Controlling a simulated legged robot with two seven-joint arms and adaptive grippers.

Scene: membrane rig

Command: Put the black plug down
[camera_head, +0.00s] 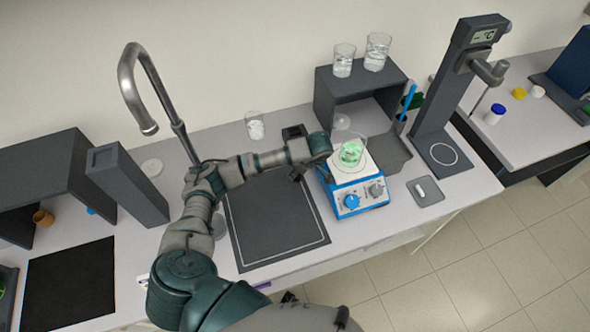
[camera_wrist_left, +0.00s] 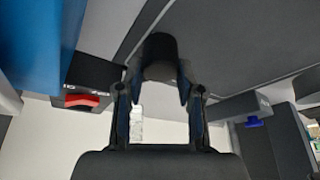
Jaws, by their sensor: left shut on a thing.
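The black plug (camera_wrist_left: 160,58) is a dark, rounded piece between the fingers of my left gripper (camera_wrist_left: 158,92) in the left wrist view. The gripper is shut on it. In the head view my left gripper (camera_head: 299,170) is small and dark, close to the left side of the blue-and-white hotplate (camera_head: 352,196) and over the far right part of the dark mat (camera_head: 275,222). The plug cannot be told apart from the fingers there. I cannot tell whether the plug touches any surface. My right gripper does not show.
A beaker with green contents (camera_head: 350,153) stands on the hotplate. A small black box (camera_head: 293,132) is behind my left forearm. A box with a red switch (camera_wrist_left: 88,92) shows in the left wrist view. A dark shelf (camera_head: 335,92) carries two glasses. The mat's front is clear.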

